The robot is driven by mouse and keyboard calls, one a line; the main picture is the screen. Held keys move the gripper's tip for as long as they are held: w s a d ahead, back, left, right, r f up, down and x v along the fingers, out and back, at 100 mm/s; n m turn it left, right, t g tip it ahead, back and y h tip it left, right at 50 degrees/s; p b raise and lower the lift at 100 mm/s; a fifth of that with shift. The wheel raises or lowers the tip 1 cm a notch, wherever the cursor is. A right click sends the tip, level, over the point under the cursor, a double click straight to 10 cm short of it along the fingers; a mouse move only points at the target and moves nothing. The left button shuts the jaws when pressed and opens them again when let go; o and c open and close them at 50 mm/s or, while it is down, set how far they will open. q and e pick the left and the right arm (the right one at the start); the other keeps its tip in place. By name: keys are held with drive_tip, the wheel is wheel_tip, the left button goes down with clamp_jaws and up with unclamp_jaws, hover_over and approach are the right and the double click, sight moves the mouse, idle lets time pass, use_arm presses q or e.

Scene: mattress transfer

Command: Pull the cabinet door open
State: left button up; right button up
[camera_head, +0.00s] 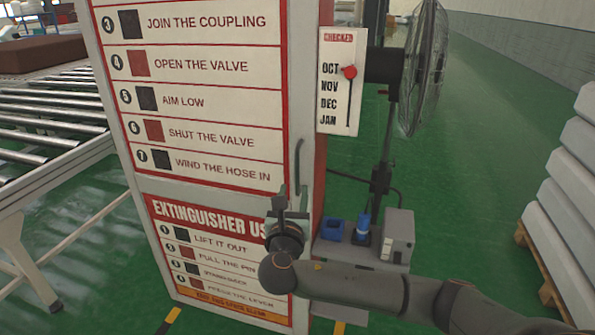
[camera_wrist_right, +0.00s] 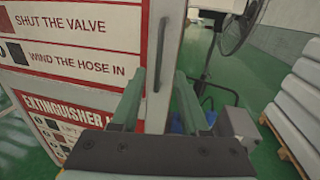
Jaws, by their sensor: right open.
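The cabinet (camera_head: 215,185) stands upright at centre-left, its white front carrying red-framed instruction panels; the door looks shut. A dark vertical bar handle (camera_head: 298,160) sits near the front's right edge. It also shows in the right wrist view (camera_wrist_right: 161,50). My right gripper (camera_head: 291,194) is open just below the handle in the head view, in front of the door. In the right wrist view its two fingers (camera_wrist_right: 160,76) point at the door, with the handle's lower end between their tips in the picture. I cannot tell the remaining depth. My left gripper is not in view.
A roller conveyor (camera_head: 50,125) stands at left. A fan (camera_head: 425,70) stands behind the cabinet at right. A low grey stand (camera_head: 345,255) with a blue bin (camera_head: 334,230) is beside the cabinet. White stacked slabs (camera_head: 570,190) lie on a pallet at far right. Green floor between is clear.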

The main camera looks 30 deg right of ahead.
sight(297, 171)
drive_tip(key=x, duration=1)
drive_tip(key=shift+w+d, duration=0.2)
drive_tip(key=shift+w, duration=0.1)
clamp_jaws()
drive_tip(key=shift+f, duration=0.1)
idle(0.9)
